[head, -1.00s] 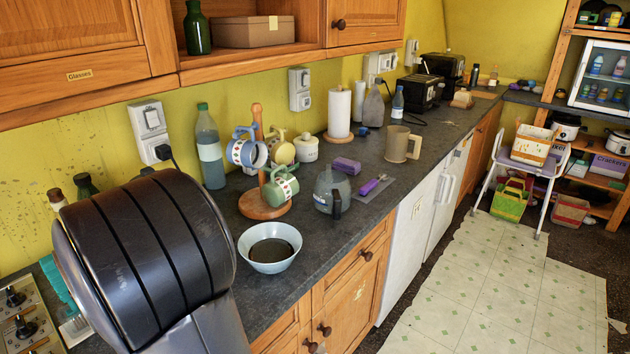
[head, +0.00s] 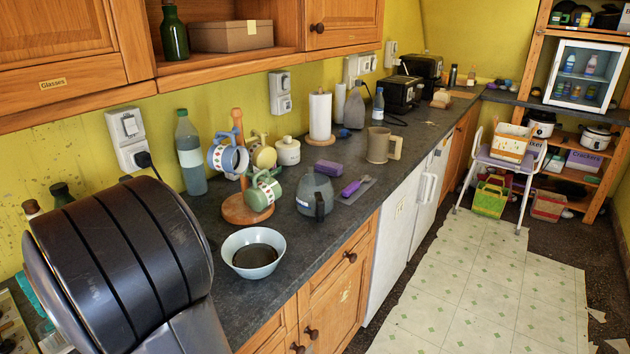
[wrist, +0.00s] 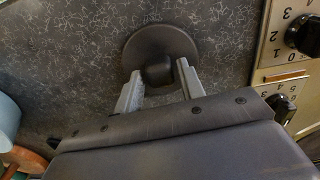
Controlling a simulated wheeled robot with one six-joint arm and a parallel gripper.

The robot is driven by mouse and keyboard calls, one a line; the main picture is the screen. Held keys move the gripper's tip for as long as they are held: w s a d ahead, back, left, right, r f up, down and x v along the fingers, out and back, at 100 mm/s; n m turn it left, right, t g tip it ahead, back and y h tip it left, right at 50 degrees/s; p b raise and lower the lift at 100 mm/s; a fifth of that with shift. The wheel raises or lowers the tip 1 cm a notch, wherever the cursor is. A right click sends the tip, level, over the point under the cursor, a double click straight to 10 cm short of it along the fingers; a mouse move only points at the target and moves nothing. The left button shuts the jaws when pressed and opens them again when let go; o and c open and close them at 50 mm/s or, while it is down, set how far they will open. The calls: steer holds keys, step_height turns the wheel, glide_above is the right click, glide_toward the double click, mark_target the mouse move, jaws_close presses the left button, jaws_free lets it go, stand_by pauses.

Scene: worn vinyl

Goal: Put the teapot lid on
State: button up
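A dark grey round lid (wrist: 180,37) with a dark knob (wrist: 157,73) shows in the wrist view, over the speckled counter. My gripper (wrist: 159,69) is at the lid, with one finger on each side of the knob. A gap shows between each finger and the knob, so it looks open. In the head view the lid and fingertips are hidden behind my dark arm. The grey teapot (head: 314,187) with a dark handle stands upright on the counter, right of the mug tree. I cannot make out its top clearly.
A pale blue bowl (head: 239,261) stands between my arm and the teapot. The wooden mug tree (head: 232,209) holds several mugs. Cooker knobs (wrist: 305,33) lie right in the wrist view.

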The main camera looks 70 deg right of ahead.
steer(key=c, duration=0.6)
steer(key=shift+r+p, duration=3.1)
steer(key=shift+r, duration=0.45)
steer(key=shift+c, duration=0.2)
